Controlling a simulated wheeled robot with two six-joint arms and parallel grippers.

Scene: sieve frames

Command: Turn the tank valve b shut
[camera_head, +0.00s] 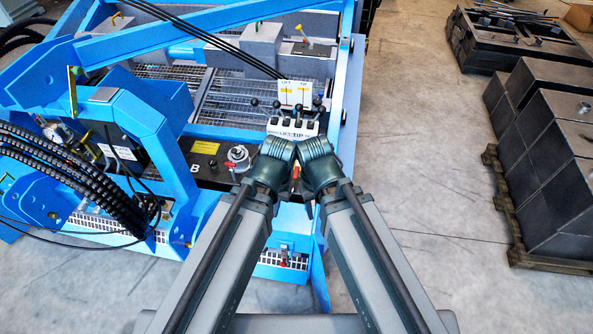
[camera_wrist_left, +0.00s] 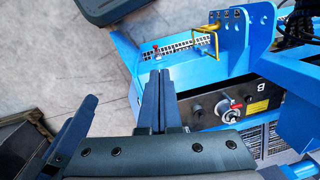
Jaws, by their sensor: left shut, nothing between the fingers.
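Tank valve b (camera_head: 238,155) is a round silver fitting with a small red handle. It sits on a black panel (camera_head: 208,172) marked with a white B. It also shows in the left wrist view (camera_wrist_left: 225,108). My left gripper (camera_wrist_left: 159,98) is shut and empty, apart from the valve, to its left in the left wrist view. In the head view my left wrist (camera_head: 272,160) is just right of the valve and hides the fingers. My right wrist (camera_head: 318,163) is beside it, and its fingers are not clear.
A blue machine frame (camera_head: 155,150) surrounds the panel. Behind my wrists is a white lever block (camera_head: 293,127) with several black levers. Black hoses (camera_head: 70,165) run at left. Dark crates (camera_head: 545,150) stand on a pallet at right. Open concrete floor (camera_head: 425,120) lies between.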

